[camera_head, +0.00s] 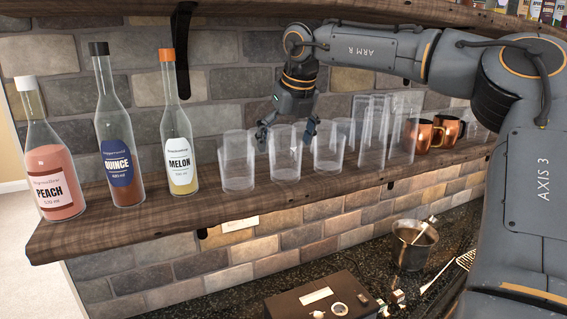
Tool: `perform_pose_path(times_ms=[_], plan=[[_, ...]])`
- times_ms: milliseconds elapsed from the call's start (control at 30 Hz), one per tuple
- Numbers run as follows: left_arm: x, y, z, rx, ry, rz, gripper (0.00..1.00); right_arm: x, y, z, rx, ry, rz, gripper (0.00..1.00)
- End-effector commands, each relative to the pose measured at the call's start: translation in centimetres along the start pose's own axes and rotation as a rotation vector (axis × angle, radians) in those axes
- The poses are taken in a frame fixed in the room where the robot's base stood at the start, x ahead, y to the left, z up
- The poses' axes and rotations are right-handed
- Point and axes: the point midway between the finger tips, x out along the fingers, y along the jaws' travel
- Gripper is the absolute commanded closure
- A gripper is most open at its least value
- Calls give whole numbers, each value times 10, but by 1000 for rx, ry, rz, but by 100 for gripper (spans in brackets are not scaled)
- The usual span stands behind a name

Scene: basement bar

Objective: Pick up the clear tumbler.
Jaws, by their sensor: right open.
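Several clear tumblers stand upright on a wooden shelf (140,229). Three short ones are in the front row: a left one (236,165), a middle one (285,158) and a right one (329,152). Taller clear glasses (371,132) stand to their right. I cannot tell which tumbler is meant. My right gripper (288,136) points down with its fingers open, at the height of the middle tumbler's upper part. Its fingers show behind and through the glass; whether they touch it I cannot tell. My left gripper is not in view.
Peach (53,178), quince (121,162) and melon (179,165) bottles stand at the shelf's left. Copper mugs (424,138) stand right of the glasses. A brick wall is behind. Below, a counter holds a metal pot (412,252) and a dark box (312,301).

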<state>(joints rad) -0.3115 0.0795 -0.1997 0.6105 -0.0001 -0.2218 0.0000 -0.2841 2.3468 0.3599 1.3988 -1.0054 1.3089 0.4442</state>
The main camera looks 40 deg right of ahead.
Motion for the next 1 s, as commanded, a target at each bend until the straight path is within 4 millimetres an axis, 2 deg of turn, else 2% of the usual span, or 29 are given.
perform_pose_path(times_ms=[100, 233, 433, 700, 1000], plan=[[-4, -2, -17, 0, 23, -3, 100, 9, 0, 0, 0, 4, 1, 7], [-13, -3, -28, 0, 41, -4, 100, 28, 0, 0, -1, 6, 2, 7], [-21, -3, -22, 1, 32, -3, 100, 53, 0, 0, 0, 3, 1, 7], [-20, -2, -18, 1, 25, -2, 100, 57, 0, 0, 0, -1, 2, 7], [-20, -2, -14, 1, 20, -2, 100, 57, 0, 0, 0, 0, 1, 68]])
